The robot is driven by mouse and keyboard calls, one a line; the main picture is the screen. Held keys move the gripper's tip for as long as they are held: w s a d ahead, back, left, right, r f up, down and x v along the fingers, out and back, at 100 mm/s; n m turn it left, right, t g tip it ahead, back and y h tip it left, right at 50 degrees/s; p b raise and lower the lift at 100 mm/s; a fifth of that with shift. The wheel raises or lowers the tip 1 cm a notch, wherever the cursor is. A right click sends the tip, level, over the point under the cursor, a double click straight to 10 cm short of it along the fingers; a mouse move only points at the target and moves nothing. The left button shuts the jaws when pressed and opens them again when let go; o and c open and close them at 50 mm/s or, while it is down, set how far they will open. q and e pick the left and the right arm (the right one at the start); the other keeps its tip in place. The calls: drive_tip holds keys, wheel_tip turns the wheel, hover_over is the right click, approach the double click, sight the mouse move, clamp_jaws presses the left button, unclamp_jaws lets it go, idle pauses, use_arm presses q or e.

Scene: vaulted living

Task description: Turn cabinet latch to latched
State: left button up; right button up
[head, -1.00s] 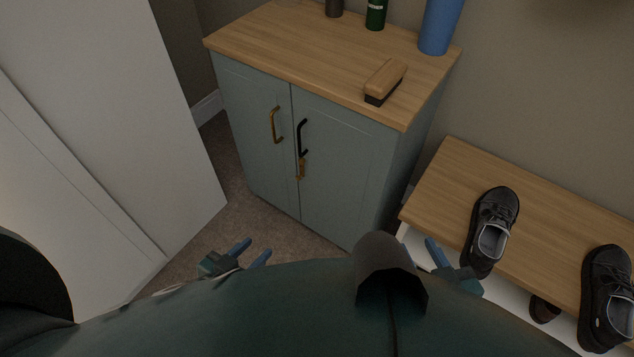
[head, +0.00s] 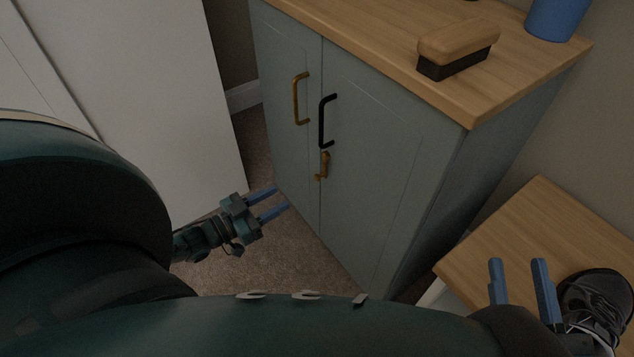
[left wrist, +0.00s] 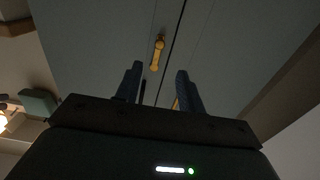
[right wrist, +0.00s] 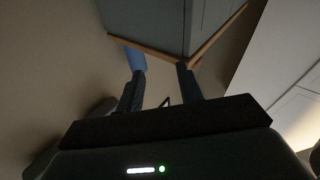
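The grey-green cabinet (head: 375,130) has two closed doors. A small brass latch (head: 323,165) sits on the right door beside the seam, below the black handle (head: 323,122). Its knob is up and its lower end bends toward the seam. The latch also shows in the left wrist view (left wrist: 157,52), beyond the fingertips. A brass handle (head: 297,100) is on the left door. My left gripper (head: 281,198) is open and empty, below and left of the latch, apart from it. My right gripper (head: 518,262) is open and empty, before the wooden bench.
A brush (head: 455,50) and a blue vase (head: 556,14) stand on the cabinet's wooden top. A wooden bench (head: 530,220) with a black shoe (head: 597,300) is at the right. A white panel (head: 170,90) stands at the left. Carpet is clear before the cabinet.

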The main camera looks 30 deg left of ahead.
sight(315, 178)
use_arm(q)
drive_tip(key=shift+b+x, duration=1.7)
drive_tip(key=shift+x, duration=3.85)
use_arm(e)
drive_tip(key=shift+w+a+r+t+y, duration=0.15)
drive_tip(key=shift+w+r+t+y, duration=0.25)
drive_tip(key=shift+r+y, duration=0.2)
use_arm(q)
drive_tip(key=shift+c, duration=0.3)
clamp_jaws()
use_arm(e)
drive_tip(key=shift+s, duration=0.1)
